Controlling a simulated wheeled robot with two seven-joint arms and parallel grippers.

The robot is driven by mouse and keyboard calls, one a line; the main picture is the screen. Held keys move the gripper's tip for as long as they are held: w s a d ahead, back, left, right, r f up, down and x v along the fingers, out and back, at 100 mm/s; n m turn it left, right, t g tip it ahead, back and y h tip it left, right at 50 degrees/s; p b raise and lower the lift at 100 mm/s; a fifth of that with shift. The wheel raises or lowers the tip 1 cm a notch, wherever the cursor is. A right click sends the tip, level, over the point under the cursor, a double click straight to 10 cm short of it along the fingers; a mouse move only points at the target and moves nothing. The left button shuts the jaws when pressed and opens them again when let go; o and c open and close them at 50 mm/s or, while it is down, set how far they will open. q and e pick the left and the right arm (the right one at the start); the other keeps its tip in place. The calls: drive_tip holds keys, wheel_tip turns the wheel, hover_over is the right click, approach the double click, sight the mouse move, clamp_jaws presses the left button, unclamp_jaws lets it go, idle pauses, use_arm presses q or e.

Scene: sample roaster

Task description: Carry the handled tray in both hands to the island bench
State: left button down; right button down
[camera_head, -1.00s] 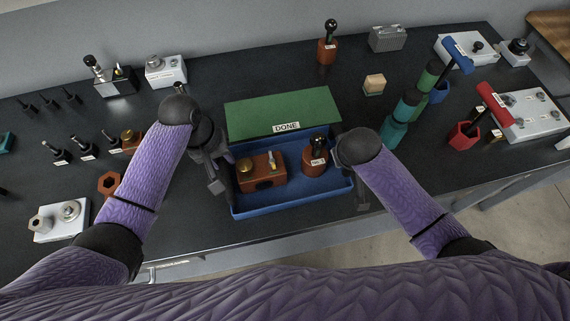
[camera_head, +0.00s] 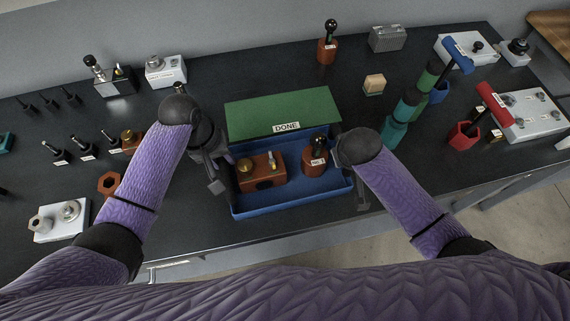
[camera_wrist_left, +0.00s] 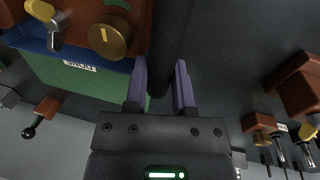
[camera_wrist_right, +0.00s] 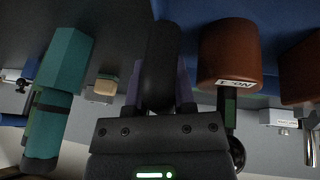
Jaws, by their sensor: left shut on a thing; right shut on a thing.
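The blue tray (camera_head: 292,208) is near the front edge of the dark bench. It holds a brown block with a brass knob (camera_head: 262,180) and a brown cylinder with a black handle and white label (camera_head: 314,162). My left gripper (camera_wrist_left: 160,88) is shut on the tray's dark left handle (camera_wrist_left: 171,40). My right gripper (camera_wrist_right: 160,88) is shut on the dark right handle (camera_wrist_right: 161,60). In the head view my wrists partly hide both handles. I cannot tell whether the tray touches the bench.
A green mat labelled DONE (camera_head: 285,108) lies just behind the tray. Floor shows beyond the bench's front edge.

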use_arm(q)
drive_tip(key=shift+w+r, duration=0.1)
drive_tip(key=shift+r, duration=0.05)
use_arm(e)
drive_tip(key=shift+r, duration=0.1)
